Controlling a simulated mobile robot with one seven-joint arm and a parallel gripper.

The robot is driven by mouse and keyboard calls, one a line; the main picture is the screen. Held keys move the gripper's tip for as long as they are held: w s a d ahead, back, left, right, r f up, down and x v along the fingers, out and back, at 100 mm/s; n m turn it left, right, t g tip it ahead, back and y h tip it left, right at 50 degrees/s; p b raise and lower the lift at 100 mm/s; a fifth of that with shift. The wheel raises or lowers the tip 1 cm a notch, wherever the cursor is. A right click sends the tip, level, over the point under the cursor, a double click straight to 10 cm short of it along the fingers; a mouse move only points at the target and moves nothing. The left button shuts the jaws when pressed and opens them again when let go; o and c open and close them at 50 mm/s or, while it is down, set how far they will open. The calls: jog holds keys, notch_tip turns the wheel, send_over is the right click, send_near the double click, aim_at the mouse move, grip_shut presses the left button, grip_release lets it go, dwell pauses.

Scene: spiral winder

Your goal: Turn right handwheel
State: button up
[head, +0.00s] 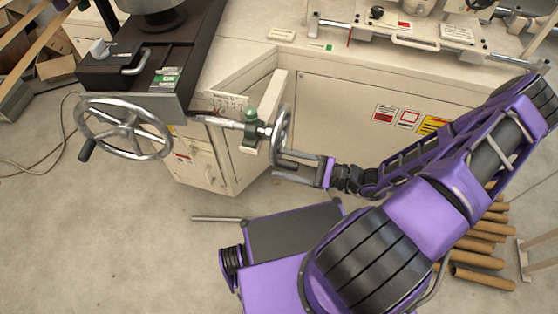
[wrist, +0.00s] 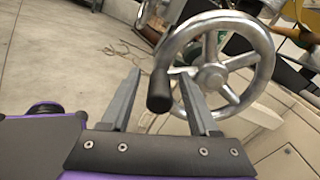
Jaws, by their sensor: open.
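The right handwheel (head: 281,134) is a metal wheel seen nearly edge-on in the head view, at the end of a shaft on the cream machine. In the wrist view the right handwheel (wrist: 211,76) shows its rim, spokes and hub, with a black handle (wrist: 159,91) sticking out towards the camera. My gripper (head: 277,164) is open just below and right of the wheel. In the wrist view the black handle appears between the two fingers of my gripper (wrist: 160,75), closer to the right one. I cannot tell whether either finger touches it.
A larger left handwheel (head: 127,130) with a black handle is on the dark machine part at left. A green fitting (head: 250,127) sits on the shaft beside the right wheel. The machine's cream front (head: 340,125) is close behind my gripper. Cardboard tubes (head: 482,278) lie at lower right.

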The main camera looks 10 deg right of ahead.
jog(key=shift+x, duration=1.05)
jog(key=c, duration=0.9)
grip_shut()
jog(key=shift+s+a+f, duration=0.1)
jog(key=shift+s, duration=0.1)
